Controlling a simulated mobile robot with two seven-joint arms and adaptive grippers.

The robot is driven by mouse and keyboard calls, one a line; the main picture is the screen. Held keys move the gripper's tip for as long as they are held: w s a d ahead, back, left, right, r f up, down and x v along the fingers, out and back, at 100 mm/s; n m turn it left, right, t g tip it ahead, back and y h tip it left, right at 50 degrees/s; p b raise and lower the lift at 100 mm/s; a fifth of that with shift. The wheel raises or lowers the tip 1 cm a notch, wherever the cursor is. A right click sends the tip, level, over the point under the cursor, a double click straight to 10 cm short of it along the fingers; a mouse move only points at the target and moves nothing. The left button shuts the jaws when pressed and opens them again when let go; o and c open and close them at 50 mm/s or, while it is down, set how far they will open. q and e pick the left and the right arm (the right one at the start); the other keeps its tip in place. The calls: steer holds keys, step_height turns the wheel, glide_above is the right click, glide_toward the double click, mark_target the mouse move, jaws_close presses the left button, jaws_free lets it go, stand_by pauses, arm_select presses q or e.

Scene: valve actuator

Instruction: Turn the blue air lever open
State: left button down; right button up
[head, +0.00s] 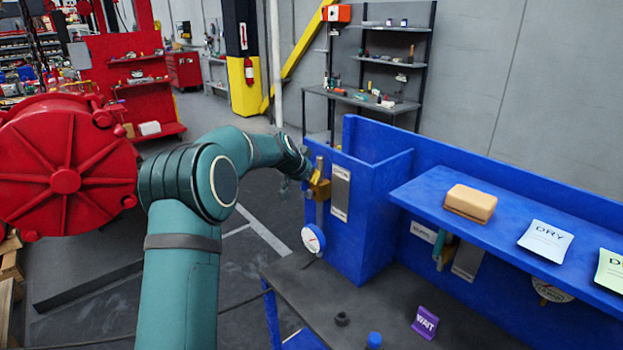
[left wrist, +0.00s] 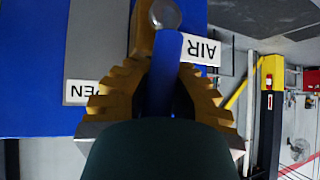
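The blue air lever (left wrist: 165,75) stands between the gold, ridged fingers of my left gripper (left wrist: 163,68) in the left wrist view. The fingertips close in on its two sides, and the lower part of the lever is hidden by my gripper. A round grey end of a fitting (left wrist: 165,14) shows beyond the lever, beside an AIR label (left wrist: 201,50). An OPEN label (left wrist: 80,92) is partly covered by the left finger. In the head view my left gripper (head: 317,184) is at the left face of the blue cabinet, and the lever cannot be made out there. My right gripper is not in view.
A round white gauge (head: 313,239) sits just below my left gripper. The blue cabinet (head: 375,215) and a blue shelf (head: 430,190) with a tan block (head: 470,203) and cards stand to the right. A red wheel-like housing (head: 65,180) is at far left.

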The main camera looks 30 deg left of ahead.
arm_select(q)
steer(key=shift+s+a+f, duration=0.25)
steer(key=shift+a, duration=0.2)
steer(key=c, duration=1.1)
jaws_free()
steer(key=shift+s+r, duration=0.1)
steer(key=shift+s, duration=0.05)
steer(key=shift+o, duration=1.3)
steer(key=shift+s+a+r, duration=0.15)
steer(key=shift+s, duration=0.1)
steer(key=shift+w+d, duration=0.25)
steer(key=shift+d, duration=0.05)
steer(key=v, duration=1.2)
steer(key=shift+s+a, duration=0.1)
steer(key=shift+s, duration=0.05)
